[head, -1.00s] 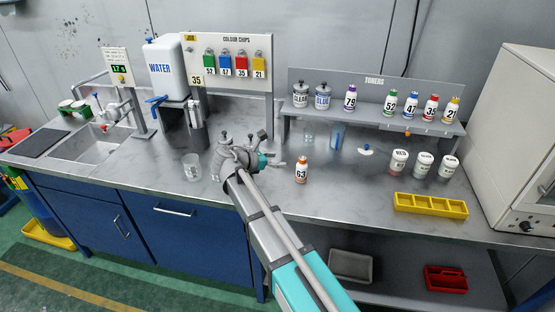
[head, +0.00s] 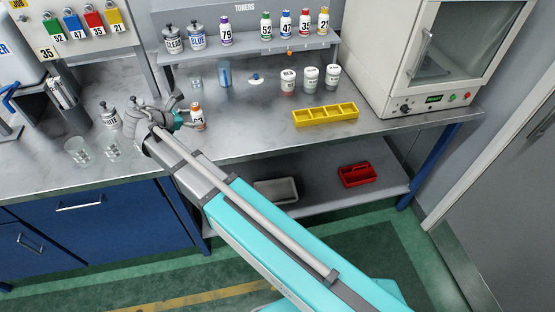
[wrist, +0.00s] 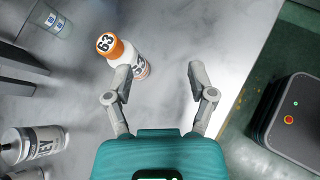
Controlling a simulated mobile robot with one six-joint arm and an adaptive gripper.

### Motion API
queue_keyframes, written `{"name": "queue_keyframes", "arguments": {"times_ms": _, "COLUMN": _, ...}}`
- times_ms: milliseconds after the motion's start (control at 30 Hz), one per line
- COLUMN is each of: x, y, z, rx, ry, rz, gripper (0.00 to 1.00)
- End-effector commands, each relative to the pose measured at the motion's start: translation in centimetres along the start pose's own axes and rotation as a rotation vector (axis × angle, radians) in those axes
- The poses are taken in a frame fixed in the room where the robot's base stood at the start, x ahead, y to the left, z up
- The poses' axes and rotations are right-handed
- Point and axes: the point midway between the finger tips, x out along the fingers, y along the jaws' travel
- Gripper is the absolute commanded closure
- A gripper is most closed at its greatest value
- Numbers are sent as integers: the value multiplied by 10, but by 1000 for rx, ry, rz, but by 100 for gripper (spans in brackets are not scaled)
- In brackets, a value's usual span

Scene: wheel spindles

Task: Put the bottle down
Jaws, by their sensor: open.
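The white bottle with an orange cap, marked 63 (head: 197,119), stands upright on the steel bench, by the end of my arm in the head view. In the wrist view the bottle (wrist: 126,55) is at the left finger, which covers part of its lower body. My gripper (wrist: 158,70) is open, with nothing between its fingertips. The bottle is on the left finger's side, not centred in the gap; I cannot tell whether they touch. In the head view my gripper (head: 185,110) is just left of the bottle, its fingers partly hidden.
A grey-lidded can (head: 109,117) and clear beakers (head: 78,152) stand left of my gripper. The toner shelf (head: 250,52) is behind. A yellow divided tray (head: 325,115) lies to the right, beside a white oven (head: 425,65). Bare bench (head: 245,125) lies between bottle and tray.

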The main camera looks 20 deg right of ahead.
Motion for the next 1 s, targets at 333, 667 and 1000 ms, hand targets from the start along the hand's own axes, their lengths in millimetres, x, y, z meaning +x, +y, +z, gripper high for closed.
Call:
{"name": "queue_keyframes", "arguments": {"times_ms": 333, "x": 82, "y": -108, "z": 21, "rx": 584, "ry": 231, "rz": -285, "gripper": 28}}
{"name": "queue_keyframes", "arguments": {"times_ms": 667, "x": 118, "y": -202, "z": 30, "rx": 1159, "ry": 361, "rz": -631, "gripper": 28}}
{"name": "queue_keyframes", "arguments": {"times_ms": 1000, "x": 122, "y": -273, "z": 34, "rx": 1664, "ry": 403, "rz": -1007, "gripper": 28}}
